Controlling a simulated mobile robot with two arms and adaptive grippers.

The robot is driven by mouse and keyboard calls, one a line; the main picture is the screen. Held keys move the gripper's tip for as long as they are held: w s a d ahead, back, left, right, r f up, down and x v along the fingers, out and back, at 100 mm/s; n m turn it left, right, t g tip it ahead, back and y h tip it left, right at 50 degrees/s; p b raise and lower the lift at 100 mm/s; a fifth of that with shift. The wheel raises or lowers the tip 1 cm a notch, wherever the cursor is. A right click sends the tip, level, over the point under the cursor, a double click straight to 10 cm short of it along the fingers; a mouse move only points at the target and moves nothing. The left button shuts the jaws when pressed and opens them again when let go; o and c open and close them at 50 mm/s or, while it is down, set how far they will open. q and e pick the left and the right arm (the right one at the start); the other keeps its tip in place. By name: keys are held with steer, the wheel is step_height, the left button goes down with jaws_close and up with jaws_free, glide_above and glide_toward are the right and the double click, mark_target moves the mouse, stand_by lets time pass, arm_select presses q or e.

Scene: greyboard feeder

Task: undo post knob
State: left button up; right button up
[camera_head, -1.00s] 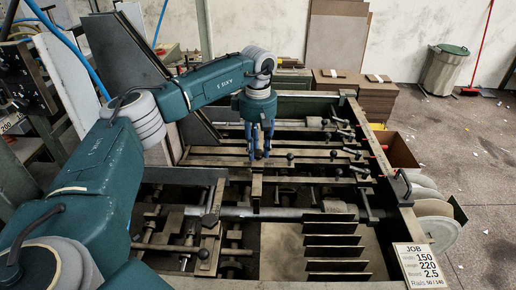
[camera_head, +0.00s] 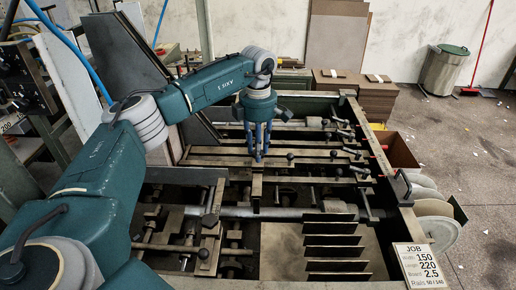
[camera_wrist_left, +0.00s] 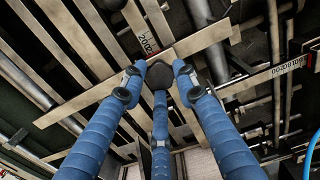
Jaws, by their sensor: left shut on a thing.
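My left gripper (camera_head: 258,155) points straight down over the feeder's rails, and its blue fingers also show in the wrist view (camera_wrist_left: 159,80). The fingers are closed around a dark round knob (camera_wrist_left: 159,75), with their tips against its sides. The knob stands over a flat metal bar that carries a scale label (camera_wrist_left: 148,42). In the head view the fingers mostly hide the knob, and a short upright block (camera_head: 257,186) shows just below them. My right gripper is not in view.
Several small black-knobbed levers (camera_head: 352,152) stand on the rails to the right. Upright metal plates (camera_head: 332,240) fill the front. A job card (camera_head: 420,265) sits at the front right corner. The frame's right rail (camera_head: 385,165) borders open floor.

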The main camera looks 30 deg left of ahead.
arm_select(q)
steer(key=n, duration=0.4)
steer(key=shift+r+n, duration=0.15)
steer(key=shift+n, duration=0.15)
steer(key=n, duration=0.4)
steer(key=shift+n, duration=0.3)
steer(key=n, duration=0.4)
steer(key=shift+w+n, duration=0.1)
steer(key=shift+n, duration=2.4)
steer(key=o, duration=1.2)
step_height(320, 180, up, 12)
